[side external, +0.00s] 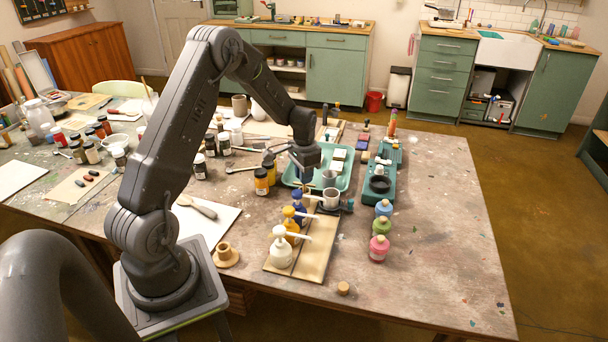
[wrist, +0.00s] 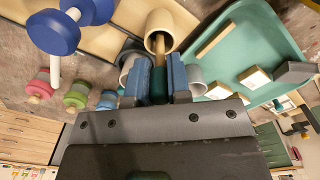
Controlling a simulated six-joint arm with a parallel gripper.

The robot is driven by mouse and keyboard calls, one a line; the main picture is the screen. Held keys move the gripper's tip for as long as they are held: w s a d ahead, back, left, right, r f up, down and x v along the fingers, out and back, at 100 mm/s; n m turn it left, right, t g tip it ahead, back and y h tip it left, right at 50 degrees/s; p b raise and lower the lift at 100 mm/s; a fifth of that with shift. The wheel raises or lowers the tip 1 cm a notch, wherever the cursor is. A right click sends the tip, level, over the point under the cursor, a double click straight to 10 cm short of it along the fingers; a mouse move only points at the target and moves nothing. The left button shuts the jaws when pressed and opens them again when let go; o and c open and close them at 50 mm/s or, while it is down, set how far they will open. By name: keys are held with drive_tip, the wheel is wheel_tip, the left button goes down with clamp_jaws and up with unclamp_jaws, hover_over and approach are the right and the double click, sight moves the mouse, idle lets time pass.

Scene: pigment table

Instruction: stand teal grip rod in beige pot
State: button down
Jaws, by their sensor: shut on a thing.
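The teal grip rod (wrist: 160,86) has a teal handle and a tan shaft. My gripper (wrist: 164,80) is shut on its handle, with a blue-grey finger on each side. The beige pot (wrist: 183,26) lies just beyond the fingertips in the wrist view, its round mouth facing the camera. The rod's tan shaft reaches to that mouth and overlaps it. How deep the tip sits inside cannot be told. In the side view my gripper (side external: 305,168) points down beside the teal tray, and the rod and pot are too small or covered to make out.
Grey cups stand close on both sides, one left (wrist: 128,68) and one right (wrist: 197,76) in the wrist view. The teal tray (side external: 347,183) holds pale blocks. Pump bottles (side external: 281,250) stand on a board towards the front. The table's right part (side external: 440,210) is clear.

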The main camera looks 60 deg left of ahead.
drive_tip(key=shift+f, duration=0.15)
drive_tip(key=c, duration=1.1)
unclamp_jaws()
wheel_tip(320, 180, up, 12)
drive_tip(key=shift+r, duration=0.1)
drive_tip(key=s+d+r+t, duration=0.1)
drive_tip(key=s+d+r, duration=0.2)
drive_tip(key=d+r, duration=0.55)
drive_tip(key=s+d+r+t, duration=0.1)
drive_tip(key=s+d, duration=0.4)
drive_tip(key=s, duration=0.1)
drive_tip(key=s+d+r+t, duration=0.1)
drive_tip(key=s+d+t, duration=0.1)
drive_tip(key=s+d, duration=0.4)
drive_tip(key=s+d+r+t, duration=0.1)
drive_tip(key=s+d, duration=0.5)
drive_tip(key=shift+d+r+t, duration=0.15)
drive_tip(key=shift+r+t, duration=0.15)
